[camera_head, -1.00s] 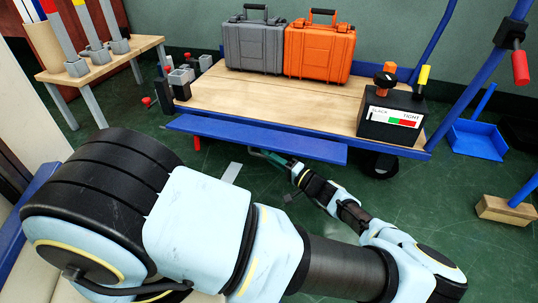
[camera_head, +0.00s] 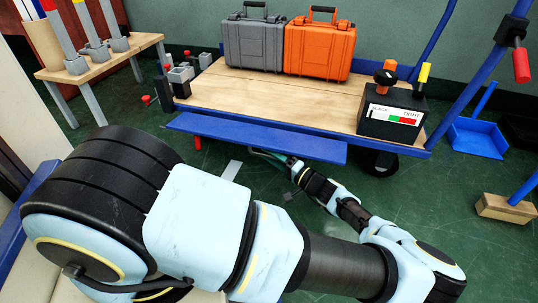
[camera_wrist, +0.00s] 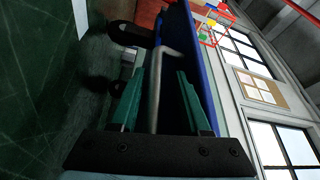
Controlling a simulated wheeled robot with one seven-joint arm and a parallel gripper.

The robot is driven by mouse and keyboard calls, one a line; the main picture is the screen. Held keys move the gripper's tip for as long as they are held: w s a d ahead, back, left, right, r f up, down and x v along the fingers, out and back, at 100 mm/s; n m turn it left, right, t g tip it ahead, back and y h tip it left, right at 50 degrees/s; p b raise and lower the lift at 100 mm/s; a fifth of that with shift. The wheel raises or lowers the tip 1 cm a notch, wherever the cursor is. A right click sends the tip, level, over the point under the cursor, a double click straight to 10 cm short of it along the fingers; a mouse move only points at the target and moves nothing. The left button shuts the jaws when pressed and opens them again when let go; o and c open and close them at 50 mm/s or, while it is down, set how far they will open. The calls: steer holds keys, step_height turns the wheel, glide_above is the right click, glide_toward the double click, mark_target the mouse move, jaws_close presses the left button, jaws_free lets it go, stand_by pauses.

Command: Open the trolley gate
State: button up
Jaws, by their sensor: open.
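The trolley (camera_head: 290,85) has a wooden deck in a blue frame. A long blue panel (camera_head: 255,138), seemingly its gate, runs along the near edge and leans outward; its latch state cannot be told. My gripper (camera_head: 272,156) is at the panel's lower edge, its tips partly hidden under it. In the wrist view my gripper (camera_wrist: 168,75) is open. A bent grey metal bar (camera_wrist: 156,90), looking like a handle, lies between the teal fingers, with a gap on either side. The blue panel (camera_wrist: 198,75) stands close beside the right finger.
A grey case (camera_head: 252,42) and an orange case (camera_head: 318,50) stand on the deck. Green floor is open in front.

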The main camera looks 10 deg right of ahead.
steer(key=r+p+v, duration=0.1)
steer(key=p+v, duration=0.2)
steer(key=v, duration=0.8)
steer(key=shift+f, duration=0.45)
steer(key=shift+c, duration=0.2)
